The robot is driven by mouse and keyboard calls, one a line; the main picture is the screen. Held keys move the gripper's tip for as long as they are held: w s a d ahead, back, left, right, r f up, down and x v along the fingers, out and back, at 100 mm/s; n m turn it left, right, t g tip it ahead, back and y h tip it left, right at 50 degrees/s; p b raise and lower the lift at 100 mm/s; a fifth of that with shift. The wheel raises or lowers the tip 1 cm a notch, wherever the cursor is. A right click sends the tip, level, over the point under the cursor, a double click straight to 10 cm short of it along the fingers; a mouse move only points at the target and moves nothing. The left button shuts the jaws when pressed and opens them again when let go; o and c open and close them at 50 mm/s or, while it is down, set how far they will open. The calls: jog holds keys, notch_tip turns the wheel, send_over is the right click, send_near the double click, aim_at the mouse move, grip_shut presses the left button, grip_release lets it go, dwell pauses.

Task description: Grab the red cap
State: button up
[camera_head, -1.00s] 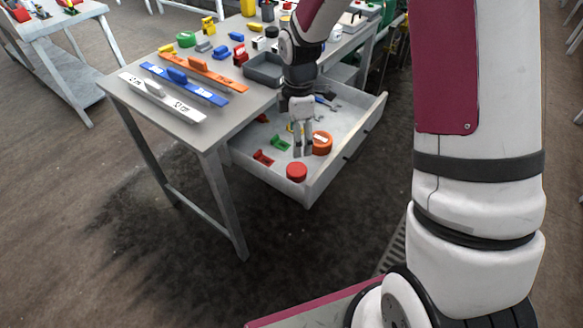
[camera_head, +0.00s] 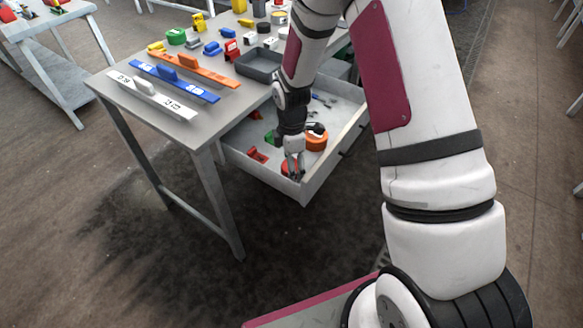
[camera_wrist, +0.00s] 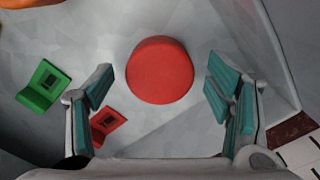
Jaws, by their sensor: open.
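The red cap (camera_wrist: 160,70) is a round, flat-topped red disc on the drawer floor, seen from above in the wrist view. It lies between and a little beyond the fingertips of my gripper (camera_wrist: 158,88), with a gap on each side. My gripper is open and empty. In the head view my gripper (camera_head: 293,172) is low in the open drawer, over the red cap (camera_head: 286,167), and hides most of it. I cannot tell the exact height of the fingertips above the drawer floor.
The open drawer (camera_head: 236,158) also holds a red bracket (camera_wrist: 106,124), a green bracket (camera_wrist: 43,86) and an orange round part (camera_head: 317,142). The drawer wall (camera_wrist: 262,50) is close on the right in the wrist view. The table (camera_head: 160,112) bears several tools and parts.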

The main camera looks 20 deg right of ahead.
jog(key=shift+f, duration=0.25)
jog(key=shift+c, duration=0.3)
jog(key=c, duration=1)
jog(key=shift+r, duration=0.1)
